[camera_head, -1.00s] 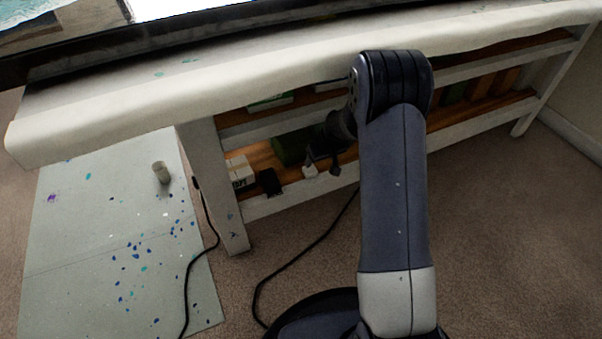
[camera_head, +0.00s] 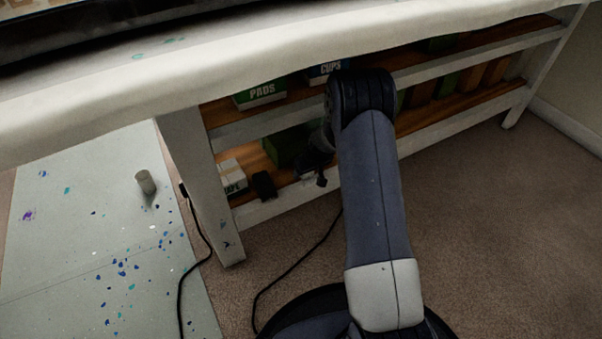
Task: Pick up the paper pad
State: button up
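I cannot pick out a loose paper pad. A green and white box labelled PADS (camera_head: 261,94) sits on the upper shelf under the table, left of my arm. My gripper (camera_head: 318,181) is low at the front of the lower shelf, partly hidden by my arm. It is small and dark, and its finger opening cannot be made out. A dark green box-like object (camera_head: 284,150) is on the lower shelf just left of it.
A box labelled CUPS (camera_head: 327,71) is beside the PADS box. A white box (camera_head: 232,177) and a small black object (camera_head: 264,185) are on the lower shelf. A cable (camera_head: 300,262) crosses the carpet. A small cylinder (camera_head: 145,182) stands on the speckled mat (camera_head: 50,235). Carpet at right is clear.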

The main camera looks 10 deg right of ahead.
jog(key=shift+w+f, duration=0.15)
jog(key=shift+f, duration=0.35)
jog(key=shift+r, duration=0.15)
jog(key=shift+c, duration=0.6)
jog(key=c, duration=1)
jog(key=shift+r, duration=0.15)
notch_tip(320, 180, up, 3)
jog(key=shift+f+p, duration=0.1)
jog(key=shift+p, duration=0.75)
jog(key=shift+s+d+r, duration=0.1)
jog(key=shift+s+r, duration=0.1)
jog(key=shift+s, duration=0.1)
jog(key=s+d+b, duration=0.1)
jog(key=s+d, duration=0.1)
jog(key=s, duration=0.6)
jog(key=s+d+b, duration=0.2)
jog(key=s+d, duration=0.1)
jog(key=s, duration=0.5)
jog(key=shift+s+d, duration=0.2)
jog(key=shift+s, duration=0.1)
